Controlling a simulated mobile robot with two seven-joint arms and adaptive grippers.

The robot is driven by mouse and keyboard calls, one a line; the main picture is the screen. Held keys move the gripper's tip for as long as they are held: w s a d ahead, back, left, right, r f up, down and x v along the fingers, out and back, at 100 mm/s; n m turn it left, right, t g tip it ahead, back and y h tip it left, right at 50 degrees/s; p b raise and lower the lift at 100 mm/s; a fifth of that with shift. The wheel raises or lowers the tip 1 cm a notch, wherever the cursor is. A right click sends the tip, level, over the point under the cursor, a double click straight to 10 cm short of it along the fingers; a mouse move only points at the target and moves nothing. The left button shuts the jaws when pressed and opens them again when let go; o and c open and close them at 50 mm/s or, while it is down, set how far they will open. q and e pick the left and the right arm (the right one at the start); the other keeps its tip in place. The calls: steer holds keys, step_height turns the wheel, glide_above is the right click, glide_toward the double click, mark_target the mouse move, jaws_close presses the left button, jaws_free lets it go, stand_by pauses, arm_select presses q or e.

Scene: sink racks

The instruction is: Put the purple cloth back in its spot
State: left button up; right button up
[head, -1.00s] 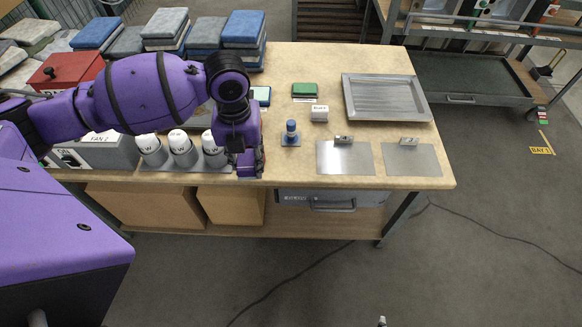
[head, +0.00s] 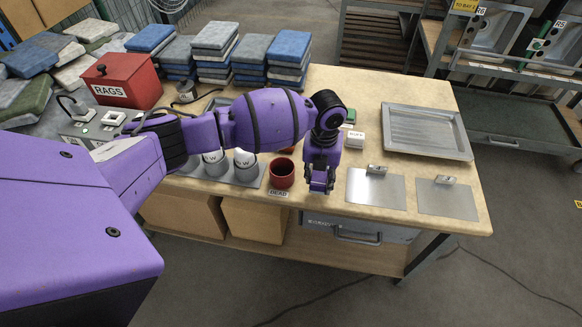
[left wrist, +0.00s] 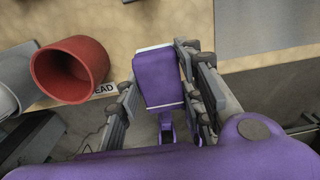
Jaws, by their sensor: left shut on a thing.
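My left gripper (head: 320,186) is above the front edge of the table, between a red cup and a metal plate. In the left wrist view its fingers (left wrist: 160,98) are on either side of a purple block-like piece with a pale edge, which looks like the folded purple cloth (left wrist: 158,80). In the head view the cloth cannot be told apart from the purple gripper. The red cup (head: 282,173), labelled DEAD, stands just left of the gripper; it also shows in the left wrist view (left wrist: 68,70). My right gripper is not in view.
Two flat metal plates (head: 360,198) (head: 458,208) with small tagged blocks lie right of the gripper. A metal tray (head: 470,150) is behind them. A red RAGS box (head: 110,84), stacked folded cloths (head: 213,36) and white-topped cups (head: 246,170) are to the left.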

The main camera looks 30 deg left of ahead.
mark_target(320, 183)
arm_select(q)
steer(key=shift+w+d+f, duration=0.1)
steer(key=shift+w+f, duration=0.05)
steer(key=shift+f, duration=0.65)
steer(key=shift+w+d+f, duration=0.1)
steer(key=shift+f, duration=0.7)
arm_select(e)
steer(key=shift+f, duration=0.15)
arm_select(q)
steer(key=shift+f, duration=0.1)
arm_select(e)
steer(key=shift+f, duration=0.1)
arm_select(q)
steer(key=shift+f, duration=0.15)
steer(key=o, duration=1)
steer(key=shift+o, duration=1)
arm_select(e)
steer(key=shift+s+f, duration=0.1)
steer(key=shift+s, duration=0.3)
